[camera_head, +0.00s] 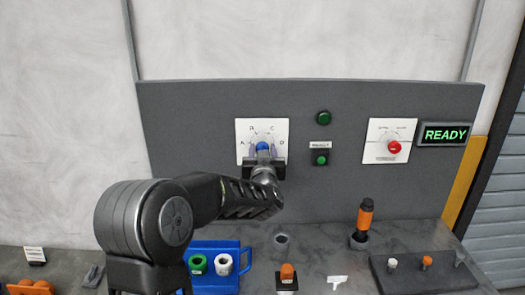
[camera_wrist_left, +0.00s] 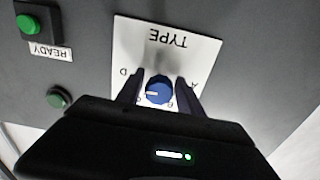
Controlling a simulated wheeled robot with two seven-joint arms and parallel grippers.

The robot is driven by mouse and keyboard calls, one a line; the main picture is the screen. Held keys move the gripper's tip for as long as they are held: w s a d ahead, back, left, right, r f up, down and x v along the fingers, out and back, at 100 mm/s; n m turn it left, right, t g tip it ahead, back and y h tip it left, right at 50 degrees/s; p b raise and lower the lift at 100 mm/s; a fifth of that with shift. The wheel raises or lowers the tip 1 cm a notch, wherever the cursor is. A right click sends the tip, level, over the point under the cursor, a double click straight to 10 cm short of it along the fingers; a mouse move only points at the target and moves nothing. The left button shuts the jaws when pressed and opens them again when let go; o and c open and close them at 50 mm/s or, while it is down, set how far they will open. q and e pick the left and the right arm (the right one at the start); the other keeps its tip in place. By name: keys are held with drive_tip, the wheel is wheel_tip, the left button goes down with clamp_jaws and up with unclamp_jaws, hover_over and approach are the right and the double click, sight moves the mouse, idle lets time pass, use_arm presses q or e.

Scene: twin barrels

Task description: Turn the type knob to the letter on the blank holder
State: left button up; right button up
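The type knob (camera_head: 263,146) is blue, on a white dial plate (camera_head: 242,128) with the letters A, B, C and D around it. In the left wrist view the plate is upside down, and the knob (camera_wrist_left: 158,90) has a white mark pointing left, towards the C–D side. My left gripper (camera_head: 264,153) is at the knob; its two fingers (camera_wrist_left: 160,88) stand on either side of it, with a small gap visible. A dark holder (camera_head: 287,285) with an orange blank on the bench has a small label, too small to read. My right gripper is out of view.
A second white plate with a red knob (camera_head: 395,147), a lit READY display (camera_head: 446,134) and green buttons (camera_head: 323,117) are on the panel. A blue tray (camera_head: 215,245), an orange-handled tool (camera_head: 365,215) and a dark rack (camera_head: 425,277) are on the bench.

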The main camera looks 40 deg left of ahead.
use_arm(q)
drive_tip(key=shift+o, duration=0.9)
drive_tip(key=shift+r, duration=0.1)
drive_tip(key=b+v, duration=0.1)
drive_tip(key=v, duration=0.6)
drive_tip(key=shift+s+d+b, duration=0.25)
drive_tip(key=shift+s+b, duration=0.05)
drive_tip(key=shift+b, duration=0.1)
